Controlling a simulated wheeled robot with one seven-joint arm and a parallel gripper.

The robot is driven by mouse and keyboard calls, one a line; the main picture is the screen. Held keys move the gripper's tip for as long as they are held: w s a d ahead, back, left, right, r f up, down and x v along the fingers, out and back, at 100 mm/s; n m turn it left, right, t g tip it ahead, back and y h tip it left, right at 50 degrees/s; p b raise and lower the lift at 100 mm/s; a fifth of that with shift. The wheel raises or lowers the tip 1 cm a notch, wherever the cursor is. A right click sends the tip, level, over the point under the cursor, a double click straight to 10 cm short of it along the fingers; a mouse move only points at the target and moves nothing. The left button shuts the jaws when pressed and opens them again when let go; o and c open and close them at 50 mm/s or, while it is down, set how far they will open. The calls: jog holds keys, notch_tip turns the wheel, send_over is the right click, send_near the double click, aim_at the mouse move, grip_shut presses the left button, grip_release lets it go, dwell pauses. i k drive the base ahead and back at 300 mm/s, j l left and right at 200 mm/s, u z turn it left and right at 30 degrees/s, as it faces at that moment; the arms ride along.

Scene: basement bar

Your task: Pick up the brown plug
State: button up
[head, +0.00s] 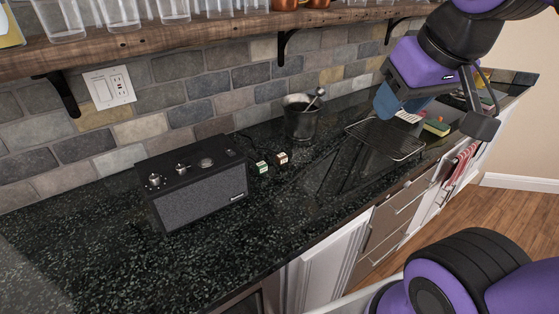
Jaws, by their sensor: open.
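A small brown-and-white block (282,158), which seems to be the brown plug, sits on the dark speckled counter (100,235) to the right of the black speaker. A similar small green-and-white block (262,167) lies just left of it, close by. My gripper (436,115) is at the upper right, above the far right part of the counter. It is well to the right of the brown plug, open, with no object seen between its fingers. The plug is in plain view, though small.
The black speaker (200,190) with knobs stands left of the blocks. A dark mortar with a pestle (301,122) stands behind them. A wire rack (385,139) lies to the right. A wooden shelf (200,38) with glasses overhangs the back. The front-left counter is clear.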

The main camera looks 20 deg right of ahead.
aim_at(281, 158)
jog(key=i+l+u, duration=0.15)
jog(key=l, duration=0.2)
jog(key=i+l+u, duration=0.2)
jog(key=l, duration=0.2)
jog(key=i+l+u, duration=0.15)
jog(key=l, duration=0.25)
